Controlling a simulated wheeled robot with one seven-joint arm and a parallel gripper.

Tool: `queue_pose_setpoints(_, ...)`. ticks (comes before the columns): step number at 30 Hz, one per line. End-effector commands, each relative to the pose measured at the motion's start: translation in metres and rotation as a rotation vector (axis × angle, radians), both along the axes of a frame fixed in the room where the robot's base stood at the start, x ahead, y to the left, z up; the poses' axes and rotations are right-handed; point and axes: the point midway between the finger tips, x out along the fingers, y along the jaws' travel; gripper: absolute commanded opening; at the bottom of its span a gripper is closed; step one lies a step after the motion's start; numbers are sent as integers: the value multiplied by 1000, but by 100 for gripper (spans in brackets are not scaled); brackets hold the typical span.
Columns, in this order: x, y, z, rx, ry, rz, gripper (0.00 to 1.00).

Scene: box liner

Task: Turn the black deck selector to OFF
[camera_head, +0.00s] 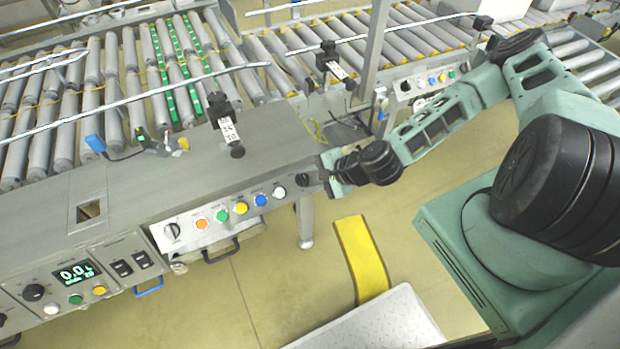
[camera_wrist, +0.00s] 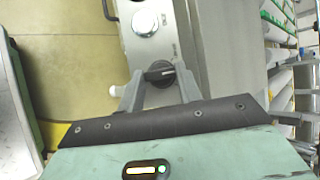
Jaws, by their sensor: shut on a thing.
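The black deck selector (camera_wrist: 160,73) is a round knob at the end of the grey button panel. It sits between the two grey fingers of my gripper (camera_wrist: 159,86) in the wrist view. The fingers are shut on its sides. A pale mark shows on the knob, but the lettering around it is too small to read. In the head view my gripper (camera_head: 312,178) is at the right end of the panel, just past the white button (camera_head: 279,192); it largely hides the selector there.
A black handle (camera_head: 221,251) hangs below. A grey deck (camera_head: 195,165) lies above the panel. A yellow floor strip (camera_head: 361,258) lies below right.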

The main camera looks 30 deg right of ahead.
Motion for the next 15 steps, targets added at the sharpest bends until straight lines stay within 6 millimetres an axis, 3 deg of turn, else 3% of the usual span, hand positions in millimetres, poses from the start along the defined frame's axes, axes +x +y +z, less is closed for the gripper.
queue_pose_setpoints(13,0,-1,0,6,0,-10,12)
queue_pose_setpoints(14,0,-1,0,6,0,-10,40)
queue_pose_setpoints(15,0,-1,0,6,0,-10,51)
